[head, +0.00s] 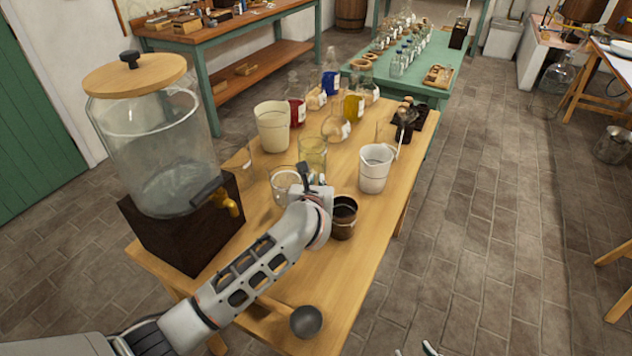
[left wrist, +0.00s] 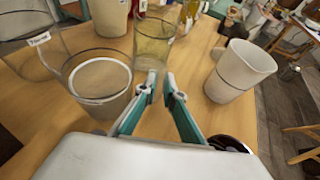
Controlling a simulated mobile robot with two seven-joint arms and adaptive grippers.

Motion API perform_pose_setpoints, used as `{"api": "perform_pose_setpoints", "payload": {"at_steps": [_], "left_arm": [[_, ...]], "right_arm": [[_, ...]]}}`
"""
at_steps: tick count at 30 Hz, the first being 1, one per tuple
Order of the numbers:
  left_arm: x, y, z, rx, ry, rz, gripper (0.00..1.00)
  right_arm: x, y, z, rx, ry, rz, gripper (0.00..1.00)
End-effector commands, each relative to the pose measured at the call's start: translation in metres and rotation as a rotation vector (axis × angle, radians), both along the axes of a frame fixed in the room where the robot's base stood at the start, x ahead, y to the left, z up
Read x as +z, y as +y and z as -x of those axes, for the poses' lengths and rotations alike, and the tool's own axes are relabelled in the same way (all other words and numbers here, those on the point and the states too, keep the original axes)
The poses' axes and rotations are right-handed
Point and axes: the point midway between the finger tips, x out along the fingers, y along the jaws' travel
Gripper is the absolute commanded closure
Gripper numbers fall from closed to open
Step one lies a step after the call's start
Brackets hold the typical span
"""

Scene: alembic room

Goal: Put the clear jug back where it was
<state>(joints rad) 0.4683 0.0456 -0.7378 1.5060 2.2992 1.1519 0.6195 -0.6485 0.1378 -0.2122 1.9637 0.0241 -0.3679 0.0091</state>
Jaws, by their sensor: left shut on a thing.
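A clear, faintly yellow glass jug (head: 313,150) stands upright on the wooden table, just beyond my left gripper (head: 308,178). In the left wrist view the jug (left wrist: 157,42) is straight ahead of the fingertips (left wrist: 161,88). The fingers are nearly closed at its near side, with a narrow gap. The part they grip is too thin to make out.
A large glass dispenser (head: 160,130) stands left on a dark base. A white jug (head: 375,168) and a brown pot (head: 343,217) stand right of my gripper. A cream beaker (head: 272,127) and several bottles stand behind. A dark round-ended tool (head: 306,321) lies near the front edge.

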Motion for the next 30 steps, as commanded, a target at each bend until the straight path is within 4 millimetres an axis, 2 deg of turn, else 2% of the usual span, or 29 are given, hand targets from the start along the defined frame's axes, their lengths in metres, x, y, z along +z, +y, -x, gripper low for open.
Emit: {"api": "perform_pose_setpoints", "payload": {"at_steps": [15,30], "left_arm": [[-0.019,0.001,0.003,-0.001,0.013,-0.01,1.0],[-0.026,0.001,0.004,-0.003,0.018,-0.013,1.0]], "right_arm": [[-0.009,0.0,0.001,0.0,0.003,0.0,0.6],[-0.017,-0.001,0.003,0.002,0.01,0.002,0.6]]}}
